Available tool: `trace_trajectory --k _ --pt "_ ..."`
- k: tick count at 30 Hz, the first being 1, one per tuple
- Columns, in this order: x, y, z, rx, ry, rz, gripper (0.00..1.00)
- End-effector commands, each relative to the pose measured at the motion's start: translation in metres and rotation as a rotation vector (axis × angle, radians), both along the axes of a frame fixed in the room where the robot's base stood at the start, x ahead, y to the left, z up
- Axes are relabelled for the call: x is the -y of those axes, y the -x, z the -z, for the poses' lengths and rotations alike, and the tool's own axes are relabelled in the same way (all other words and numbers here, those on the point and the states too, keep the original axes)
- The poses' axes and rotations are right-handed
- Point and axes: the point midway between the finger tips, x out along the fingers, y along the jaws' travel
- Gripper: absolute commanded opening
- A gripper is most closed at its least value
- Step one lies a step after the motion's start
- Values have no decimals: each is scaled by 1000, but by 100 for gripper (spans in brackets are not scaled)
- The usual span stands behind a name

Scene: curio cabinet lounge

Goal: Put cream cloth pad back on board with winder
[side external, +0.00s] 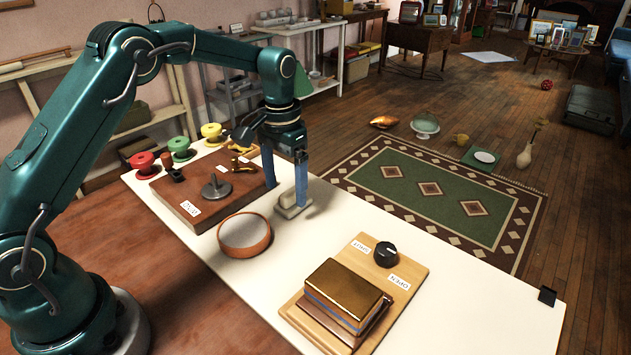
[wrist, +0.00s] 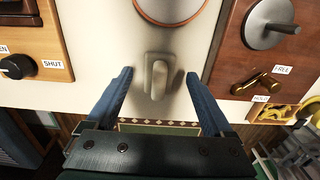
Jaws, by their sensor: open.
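A small cream pad (side external: 292,208) with an upright grip stands on the white table, just right of the brown board. My gripper (side external: 286,194) is open, pointing down over it. In the wrist view, the pad's grip (wrist: 159,77) lies between my two blue fingers (wrist: 158,72), with a gap on each side. The brown board (side external: 178,201) carries a metal spindle disc (side external: 216,190) and a brass crank, the likely winder (side external: 243,165). The crank also shows in the wrist view (wrist: 257,84), beside FREE and HOLD labels. Whether the pad is cloth cannot be told.
A round terracotta-rimmed dish (side external: 268,240) stands close in front of the pad. A wooden board (side external: 411,268) with a black knob and a brass-topped box (side external: 345,290) is at front right. Red, green and yellow spools (side external: 212,132) stand behind the brown board.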

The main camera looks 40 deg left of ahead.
Motion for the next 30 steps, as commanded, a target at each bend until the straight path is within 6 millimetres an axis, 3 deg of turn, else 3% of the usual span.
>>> trace_trajectory --k 3,9,20,25,30 --pt "0 -1 -30 8 -1 0 86" --pt "0 0 -65 6 0 0 86" --pt "1 3 -89 9 -1 1 86" --pt "7 20 -113 66 -4 1 86" --pt "15 55 -139 155 -8 3 86"
